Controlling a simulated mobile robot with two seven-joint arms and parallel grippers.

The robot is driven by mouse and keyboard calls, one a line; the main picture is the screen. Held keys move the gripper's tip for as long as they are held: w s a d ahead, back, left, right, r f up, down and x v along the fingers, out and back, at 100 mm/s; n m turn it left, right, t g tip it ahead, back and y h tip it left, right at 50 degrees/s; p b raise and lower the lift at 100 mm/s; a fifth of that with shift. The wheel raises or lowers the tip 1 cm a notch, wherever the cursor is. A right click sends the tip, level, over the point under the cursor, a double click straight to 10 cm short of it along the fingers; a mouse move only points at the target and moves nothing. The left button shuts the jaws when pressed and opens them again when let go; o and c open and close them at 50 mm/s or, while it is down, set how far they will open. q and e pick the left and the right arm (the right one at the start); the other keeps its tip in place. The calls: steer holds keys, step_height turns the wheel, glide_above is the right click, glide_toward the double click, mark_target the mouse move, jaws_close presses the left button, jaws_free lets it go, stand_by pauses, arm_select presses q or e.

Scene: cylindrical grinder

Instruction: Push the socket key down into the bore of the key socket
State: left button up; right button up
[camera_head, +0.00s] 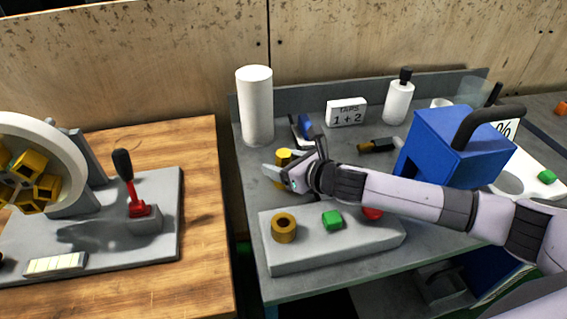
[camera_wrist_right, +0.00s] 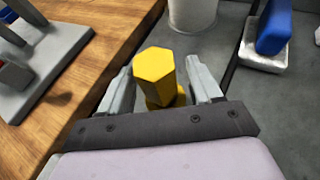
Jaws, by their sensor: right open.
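The socket key (camera_head: 283,155) is a yellow piece with a hexagonal top, standing roughly upright on the grey bench. My right gripper (camera_head: 276,173) is at it with the fingers either side. In the right wrist view the key's hexagonal top (camera_wrist_right: 154,66) rises between the two open fingers (camera_wrist_right: 160,82), with gaps beside it. Its lower part is partly hidden behind the gripper. The key socket (camera_head: 284,228) is a bronze ring with a dark, empty-looking bore, on the left end of a light grey block. My left gripper is not in view.
The grey block (camera_head: 330,255) also bears a green button (camera_head: 332,220) and a red button (camera_head: 372,213). A white cylinder (camera_head: 256,105) stands behind the key. A blue box with a black handle (camera_head: 455,145) is at right. A wooden table (camera_head: 180,270) is at left.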

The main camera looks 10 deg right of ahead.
steer(key=c, duration=1.1)
steer(key=shift+r, duration=0.15)
